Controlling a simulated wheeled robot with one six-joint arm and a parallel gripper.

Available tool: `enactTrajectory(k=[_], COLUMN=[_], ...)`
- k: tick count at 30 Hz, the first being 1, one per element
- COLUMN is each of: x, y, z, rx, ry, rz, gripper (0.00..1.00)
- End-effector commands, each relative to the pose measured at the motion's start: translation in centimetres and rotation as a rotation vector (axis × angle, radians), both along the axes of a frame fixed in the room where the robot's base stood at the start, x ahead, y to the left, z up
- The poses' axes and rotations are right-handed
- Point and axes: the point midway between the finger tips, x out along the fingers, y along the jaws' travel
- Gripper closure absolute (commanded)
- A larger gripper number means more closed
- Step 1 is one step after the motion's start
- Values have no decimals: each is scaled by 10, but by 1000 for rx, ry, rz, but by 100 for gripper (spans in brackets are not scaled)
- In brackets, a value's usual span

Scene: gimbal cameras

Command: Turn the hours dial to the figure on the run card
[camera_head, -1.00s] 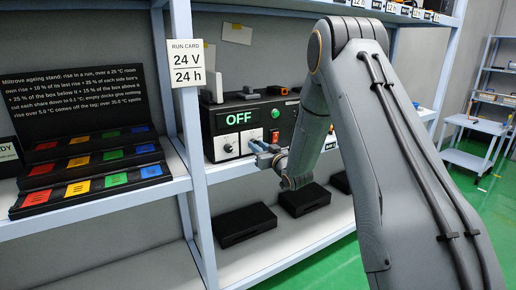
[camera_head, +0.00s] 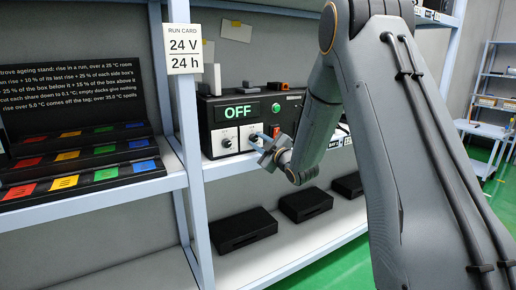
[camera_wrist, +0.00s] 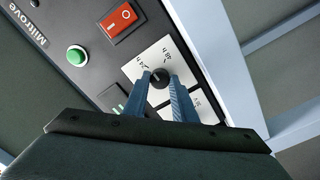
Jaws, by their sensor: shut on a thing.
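The run card (camera_head: 184,48) on the shelf post reads 24 V and 24 h. The black control box (camera_head: 205,125) behind it shows OFF on its display (camera_head: 237,112). Its left dial (camera_head: 227,143) is clear of my gripper. My gripper (camera_head: 259,143) is at the right dial (camera_head: 252,133), the hours dial, with h labels around it in the wrist view. There, the fingers (camera_wrist: 160,80) of my gripper are shut on the black knob (camera_wrist: 158,76), one on each side. The 24 h label lies beside the left finger, 48 h beyond the knob. The knob's pointer setting is unclear.
A red rocker switch (camera_wrist: 122,20) and a green button (camera_wrist: 77,55) sit close to the dial. Black trays (camera_head: 243,230) stand on the lower shelf. A rack with coloured tiles (camera_head: 85,170) is at left. The shelf post stands left of the box.

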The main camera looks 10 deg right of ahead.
Motion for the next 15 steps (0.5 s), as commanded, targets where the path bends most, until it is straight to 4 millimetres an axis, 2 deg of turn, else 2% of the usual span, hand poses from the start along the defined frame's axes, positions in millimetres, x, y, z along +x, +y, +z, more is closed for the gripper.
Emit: enactTrajectory(k=[6, 15], x=[1, 0], y=[0, 0], z=[-2, 0], rx=[-146, -263], ry=[-48, -86], rz=[0, 1], gripper=[98, 98])
